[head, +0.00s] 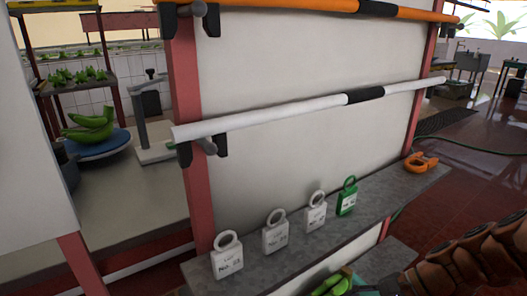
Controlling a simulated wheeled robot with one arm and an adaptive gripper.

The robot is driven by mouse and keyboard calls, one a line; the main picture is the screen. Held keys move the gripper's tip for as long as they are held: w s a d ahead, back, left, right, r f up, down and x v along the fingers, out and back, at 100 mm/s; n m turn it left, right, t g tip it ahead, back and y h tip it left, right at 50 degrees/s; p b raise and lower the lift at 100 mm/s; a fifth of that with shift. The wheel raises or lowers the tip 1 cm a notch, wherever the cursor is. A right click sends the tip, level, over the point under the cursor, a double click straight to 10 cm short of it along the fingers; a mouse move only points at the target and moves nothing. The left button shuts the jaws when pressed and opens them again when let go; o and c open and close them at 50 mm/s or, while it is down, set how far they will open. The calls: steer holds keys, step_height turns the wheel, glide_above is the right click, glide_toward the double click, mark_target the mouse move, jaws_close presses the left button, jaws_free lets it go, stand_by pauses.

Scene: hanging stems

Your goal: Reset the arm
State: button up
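My brown segmented arm (473,262) comes in from the lower right corner of the head view and reaches toward the bottom edge. Its dark end, my gripper (385,286), is mostly cut off by the bottom edge. Its fingers do not show clearly, so I cannot tell whether it is open or shut. A bunch of green bananas (333,284) shows just left of it, also cut off below. I cannot tell whether the gripper touches the bananas.
A grey shelf (385,200) carries white tags (228,258), a green tag (347,198) and an orange clamp (420,162). A white pole (290,113) and an orange pole (300,6) cross the panel above. Green bananas (90,125) sit on a blue scale at left.

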steer(key=s+r+n+g+h+p, duration=0.1)
steer(key=s+r+n+h+p, duration=0.3)
steer(key=s+r+n+p, duration=0.3)
steer(key=s+r+n+g+h+p, duration=0.1)
steer(key=s+r+n+h+p, duration=0.4)
steer(key=r+p, duration=0.9)
steer(key=shift+s+a+r+n+h+p, duration=0.4)
steer(key=shift+s+r+n, duration=0.5)
steer(key=shift+s+r, duration=1.5)
steer(key=shift+w+r, duration=0.7)
